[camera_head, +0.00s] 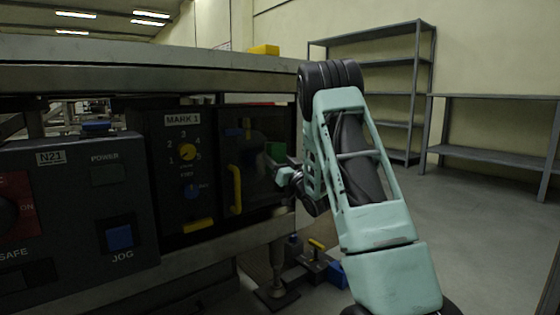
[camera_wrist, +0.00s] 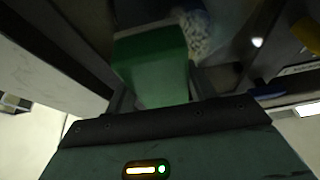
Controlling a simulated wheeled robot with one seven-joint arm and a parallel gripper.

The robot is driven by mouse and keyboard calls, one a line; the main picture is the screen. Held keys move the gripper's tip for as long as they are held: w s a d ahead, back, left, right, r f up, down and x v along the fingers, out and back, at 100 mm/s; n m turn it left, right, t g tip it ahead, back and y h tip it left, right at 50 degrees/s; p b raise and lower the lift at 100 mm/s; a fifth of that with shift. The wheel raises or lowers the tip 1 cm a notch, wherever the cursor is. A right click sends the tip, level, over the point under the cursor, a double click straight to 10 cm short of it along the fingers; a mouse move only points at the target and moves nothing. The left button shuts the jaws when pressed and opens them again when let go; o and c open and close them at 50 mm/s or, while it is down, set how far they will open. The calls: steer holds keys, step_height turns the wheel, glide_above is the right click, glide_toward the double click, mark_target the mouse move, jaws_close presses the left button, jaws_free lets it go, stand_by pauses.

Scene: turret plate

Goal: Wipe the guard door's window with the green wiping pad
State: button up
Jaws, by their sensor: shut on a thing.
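The green wiping pad (camera_wrist: 152,62) is between the fingers of my gripper, which is shut on it. In the head view the pad (camera_head: 275,150) is at the right part of the guard door's dark window (camera_head: 255,126). I cannot tell whether it touches the window. The guard door has a yellow vertical handle (camera_head: 236,189) to the left of the pad. My gripper (camera_head: 284,173) comes in from the right. In the wrist view a pale speckled patch (camera_wrist: 194,34) shows beside the pad, partly hidden by it.
Left of the door is the MARK 1 panel with a yellow dial (camera_head: 188,152). Farther left is the N21 box with a blue JOG button (camera_head: 119,237). A worktop edge (camera_head: 150,60) runs above. Grey shelving (camera_head: 415,85) stands behind; the floor at right is clear.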

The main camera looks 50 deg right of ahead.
mark_target(255, 150)
steer(key=shift+w+a+b, duration=0.15)
steer(key=shift+w+a, duration=0.1)
steer(key=shift+a, duration=0.8)
steer(key=shift+w+a+b, duration=0.15)
steer(key=shift+w+a, duration=0.15)
steer(key=shift+a, duration=0.75)
steer(key=shift+w+a+b, duration=0.15)
steer(key=shift+w+a, duration=0.1)
steer(key=shift+a, duration=0.8)
steer(key=shift+s+r+p, duration=0.1)
steer(key=shift+r+p, duration=0.4)
steer(key=shift+r, duration=0.3)
steer(key=shift+s+d+b, duration=0.15)
steer(key=shift+s+d, duration=0.05)
steer(key=shift+d, duration=0.75)
steer(key=shift+s+d+b, duration=0.15)
steer(key=shift+d, duration=0.8)
steer(key=shift+s+d, duration=0.3)
steer(key=shift+d, duration=0.6)
steer(key=shift+s+d, duration=0.25)
steer(key=shift+d, duration=0.65)
steer(key=shift+s, duration=0.1)
